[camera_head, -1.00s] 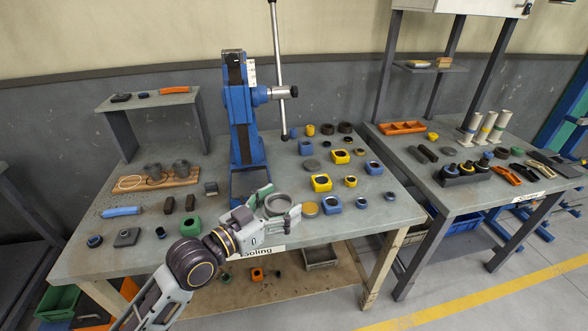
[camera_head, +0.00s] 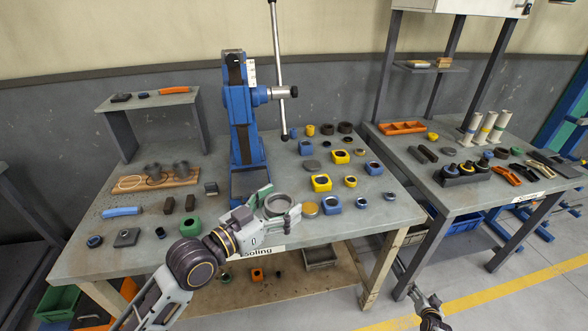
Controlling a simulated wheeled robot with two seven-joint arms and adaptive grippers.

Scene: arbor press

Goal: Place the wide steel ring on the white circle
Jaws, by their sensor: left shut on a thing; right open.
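The wide steel ring (camera_head: 276,203) is a grey ring between the fingers of my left gripper (camera_head: 281,208), near the front edge of the press table. My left gripper is shut on it. From this angle I cannot tell whether the ring touches the table top. My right gripper (camera_head: 425,298) is open and empty at the bottom right, low in front of the tables.
The blue arbor press (camera_head: 242,120) stands behind the ring. A second table (camera_head: 470,194) stands right.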

